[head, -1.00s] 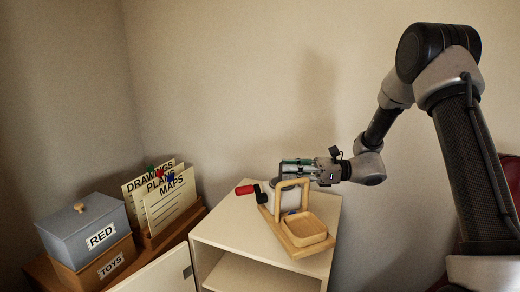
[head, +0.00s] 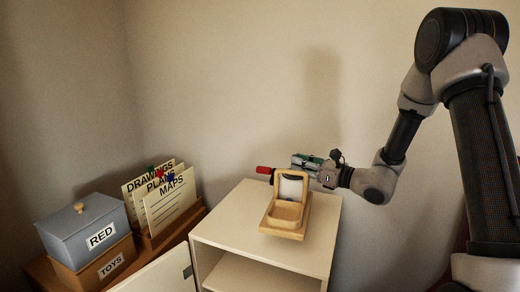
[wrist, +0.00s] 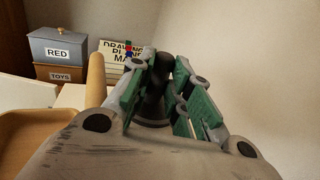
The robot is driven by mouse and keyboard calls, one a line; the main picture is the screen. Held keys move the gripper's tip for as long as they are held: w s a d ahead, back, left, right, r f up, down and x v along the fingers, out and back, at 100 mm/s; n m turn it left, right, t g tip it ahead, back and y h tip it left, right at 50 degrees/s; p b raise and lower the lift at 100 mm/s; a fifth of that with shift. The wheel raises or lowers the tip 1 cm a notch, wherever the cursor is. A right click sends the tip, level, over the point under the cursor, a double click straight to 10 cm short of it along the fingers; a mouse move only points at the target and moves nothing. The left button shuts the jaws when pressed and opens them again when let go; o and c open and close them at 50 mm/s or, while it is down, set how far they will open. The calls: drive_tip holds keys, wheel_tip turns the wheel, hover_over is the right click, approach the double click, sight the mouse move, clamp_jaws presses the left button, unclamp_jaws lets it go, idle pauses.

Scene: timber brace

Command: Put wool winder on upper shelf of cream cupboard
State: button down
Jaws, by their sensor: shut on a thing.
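The wool winder has a pale wooden base with a tray (head: 285,214), an upright wooden frame, a whitish drum (head: 291,188) and a red handle (head: 264,170). It appears over the top of the cream cupboard (head: 222,222); I cannot tell whether its base touches. My gripper (head: 308,165), with green finger pads, reaches in from the right behind the frame. In the wrist view my gripper (wrist: 160,95) is shut on a dark part of the winder, whose wooden tray (wrist: 35,140) shows at left. The cupboard's open compartment (head: 262,276) shows below its top.
The cupboard's open door (head: 160,275) extends to the left. Left of it stand a file rack with cards (head: 168,205), a grey-blue box marked RED (head: 85,232) and a wooden box marked TOYS (head: 105,268). A bare wall is behind.

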drive_tip(key=d+f+m+t+h, duration=0.2)
drive_tip(key=d+m+t+h, duration=0.1)
drive_tip(key=d, duration=0.5)
drive_tip(key=d+f+m+t+h, duration=0.2)
drive_tip(key=d+h, duration=0.3)
drive_tip(key=d, duration=0.3)
drive_tip(key=shift+w+d+m+t+h, duration=0.2)
drive_tip(key=shift+w+m+t+h, duration=0.15)
drive_tip(key=shift+m, duration=0.55)
drive_tip(key=shift+a, duration=0.1)
